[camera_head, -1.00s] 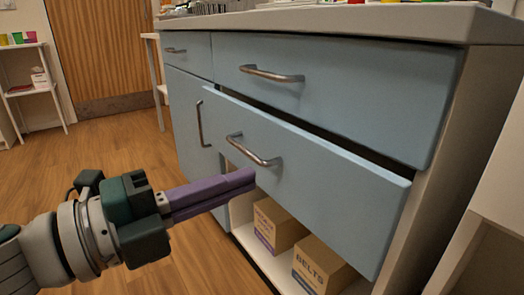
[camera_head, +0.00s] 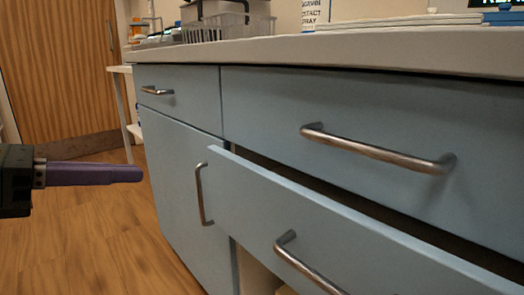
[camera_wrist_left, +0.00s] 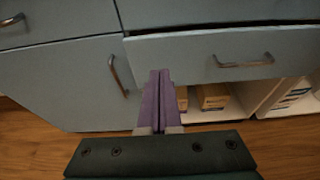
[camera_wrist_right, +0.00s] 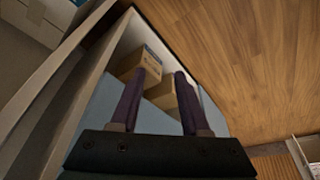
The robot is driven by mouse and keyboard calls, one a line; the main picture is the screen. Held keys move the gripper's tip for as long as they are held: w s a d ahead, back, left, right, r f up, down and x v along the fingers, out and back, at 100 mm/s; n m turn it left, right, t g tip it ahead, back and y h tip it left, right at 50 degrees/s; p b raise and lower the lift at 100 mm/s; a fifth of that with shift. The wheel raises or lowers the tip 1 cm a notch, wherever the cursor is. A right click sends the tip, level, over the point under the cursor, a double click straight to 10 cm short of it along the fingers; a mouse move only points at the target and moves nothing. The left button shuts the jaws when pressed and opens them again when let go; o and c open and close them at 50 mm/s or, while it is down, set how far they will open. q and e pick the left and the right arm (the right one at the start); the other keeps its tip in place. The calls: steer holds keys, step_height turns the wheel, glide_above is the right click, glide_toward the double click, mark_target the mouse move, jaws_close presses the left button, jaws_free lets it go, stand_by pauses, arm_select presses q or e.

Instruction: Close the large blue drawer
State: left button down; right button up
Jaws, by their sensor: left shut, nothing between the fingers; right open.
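The large blue drawer (camera_head: 300,225), below the upper wide drawer, stands partly pulled out, with a dark gap above its front edge. Its bar handle (camera_head: 300,262) is cut off by the bottom of the head view. The drawer front also shows in the left wrist view (camera_wrist_left: 190,58). My left gripper (camera_head: 138,174) is shut and empty, left of the drawer in the head view. In the left wrist view its purple fingertips (camera_wrist_left: 160,76) point at the drawer's left end; contact cannot be told. My right gripper (camera_wrist_right: 154,76) is open and empty, seen only in its wrist view.
The upper wide drawer (camera_head: 370,115), a small drawer (camera_head: 180,90) and a cupboard door (camera_head: 175,165) with a vertical handle are beside it. Cardboard boxes (camera_wrist_left: 212,96) sit on the open shelf below. The countertop (camera_head: 330,50) holds a wire basket (camera_head: 230,22). Wooden floor lies clear.

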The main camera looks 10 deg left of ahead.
arm_select(q)
steer(key=b, duration=0.4)
glide_toward(236, 162)
steer(key=w+d+f, duration=0.3)
steer(key=shift+w+f, duration=0.1)
steer(key=shift+w, duration=0.25)
steer(key=shift+w+d, duration=0.4)
steer(key=shift+w, duration=0.25)
arm_select(e)
steer(key=f, duration=0.1)
steer(key=d+f, duration=0.1)
steer(key=f, duration=0.1)
steer(key=s+f, duration=0.1)
steer(key=shift+d+f, duration=0.15)
steer(key=shift+f, duration=0.05)
arm_select(q)
steer(key=shift+w+d, duration=0.25)
steer(key=w+d, duration=0.2)
steer(key=w, duration=0.1)
steer(key=shift+d, duration=0.1)
steer(key=shift+s, duration=0.15)
arm_select(e)
steer(key=shift+w+d+f, duration=0.1)
steer(key=shift+w+d, duration=0.4)
steer(key=shift+w, duration=0.25)
